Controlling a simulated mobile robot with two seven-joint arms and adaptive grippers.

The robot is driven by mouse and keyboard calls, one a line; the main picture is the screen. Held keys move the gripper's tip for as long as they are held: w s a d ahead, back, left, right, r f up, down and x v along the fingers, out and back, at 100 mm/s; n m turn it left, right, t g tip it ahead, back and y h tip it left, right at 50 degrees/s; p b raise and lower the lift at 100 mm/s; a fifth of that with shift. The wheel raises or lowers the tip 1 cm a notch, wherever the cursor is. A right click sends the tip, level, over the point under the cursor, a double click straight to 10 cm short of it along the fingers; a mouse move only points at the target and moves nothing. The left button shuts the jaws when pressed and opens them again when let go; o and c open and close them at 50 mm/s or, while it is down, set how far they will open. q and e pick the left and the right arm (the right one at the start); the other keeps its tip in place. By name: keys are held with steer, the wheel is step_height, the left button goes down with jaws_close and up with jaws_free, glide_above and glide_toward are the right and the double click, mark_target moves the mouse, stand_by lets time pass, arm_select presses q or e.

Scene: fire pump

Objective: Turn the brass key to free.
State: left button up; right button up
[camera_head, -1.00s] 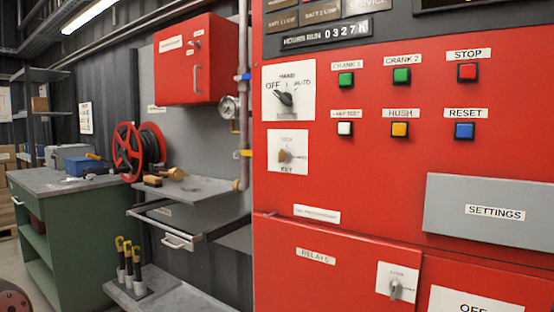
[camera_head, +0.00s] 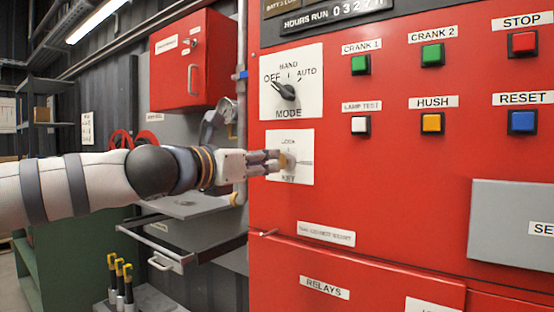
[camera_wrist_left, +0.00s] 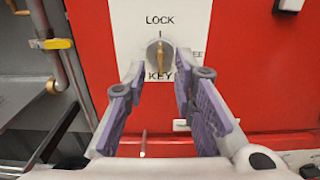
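The brass key (camera_wrist_left: 160,57) sits in a round silver lock on a white plate (camera_wrist_left: 187,17) on the red panel. Its bow stands upright, in line with the word LOCK above it. A label to the right is partly hidden by a finger; only its last letters show. My left gripper (camera_wrist_left: 161,76) is open, with one finger on each side of the key and a gap between them. In the head view, the left gripper (camera_head: 276,162) reaches in from the left to the key plate (camera_head: 300,174), and its fingertips cover much of the key. My right gripper is in neither view.
The mode switch (camera_head: 284,91) is just above the key plate. Push buttons, including a white one (camera_head: 360,125), lie to the right. A pipe with a yellow-handled valve (camera_wrist_left: 58,44) runs left of the panel. A grey shelf (camera_head: 188,206) is below my left arm.

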mark_target(282, 162)
arm_select(q)
steer(key=p+x, duration=0.1)
steer(key=x, duration=0.4)
steer(key=shift+w+d, duration=0.1)
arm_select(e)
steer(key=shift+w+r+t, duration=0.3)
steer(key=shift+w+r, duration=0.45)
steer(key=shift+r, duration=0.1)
arm_select(q)
jaws_close()
